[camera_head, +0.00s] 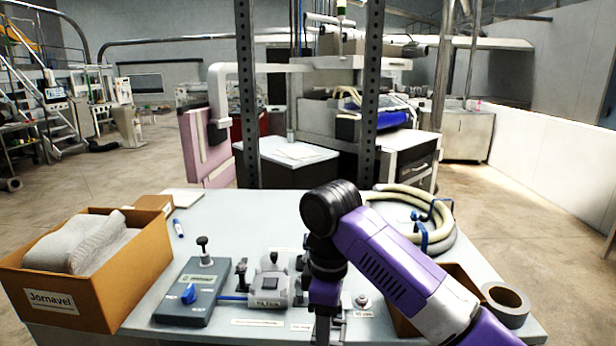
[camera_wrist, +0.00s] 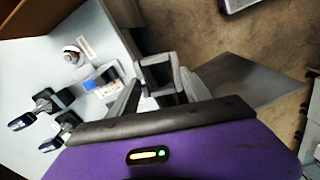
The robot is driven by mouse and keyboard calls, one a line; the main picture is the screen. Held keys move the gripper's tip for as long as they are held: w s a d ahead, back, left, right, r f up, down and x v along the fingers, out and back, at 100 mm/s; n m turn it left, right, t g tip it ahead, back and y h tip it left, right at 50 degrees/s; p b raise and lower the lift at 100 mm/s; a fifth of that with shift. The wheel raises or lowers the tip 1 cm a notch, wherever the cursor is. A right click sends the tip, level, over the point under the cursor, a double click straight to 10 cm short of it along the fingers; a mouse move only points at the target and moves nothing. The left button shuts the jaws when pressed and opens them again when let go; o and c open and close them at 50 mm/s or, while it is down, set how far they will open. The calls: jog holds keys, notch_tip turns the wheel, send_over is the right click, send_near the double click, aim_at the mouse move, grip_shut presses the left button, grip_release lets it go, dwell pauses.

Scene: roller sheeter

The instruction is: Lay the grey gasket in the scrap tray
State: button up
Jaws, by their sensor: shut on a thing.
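My gripper (camera_wrist: 162,92) shows in the wrist view with its two dark fingers around a grey, angular, frame-like piece (camera_wrist: 156,62), which seems to be the gasket. The fingers hide part of it. It is held clear, past the table's edge, with floor behind it in that view. In the head view my arm reaches down over the front of the table, and the fingertips and the held piece are cut off by the lower edge. I cannot make out for sure which container is the scrap tray.
A cardboard box (camera_head: 75,300) with grey cloth stands at the table's left. A grey device (camera_head: 190,310) and a small fixture (camera_head: 270,290) stand mid-table. A coiled hose (camera_head: 440,215), a brown box (camera_head: 460,275) and a tape roll (camera_head: 505,305) lie right.

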jog(key=s+d+f+m, duration=0.5)
jog(key=d+f+m, duration=0.55)
jog(key=f, duration=0.35)
jog(key=s+d+f+m, duration=0.4)
jog(key=s+d+f, duration=0.2)
jog(key=s+f, duration=0.5)
jog(key=shift+s+m, duration=0.35)
jog(key=shift+s, duration=0.05)
jog(key=shift+f, duration=0.1)
dwell(0.5)
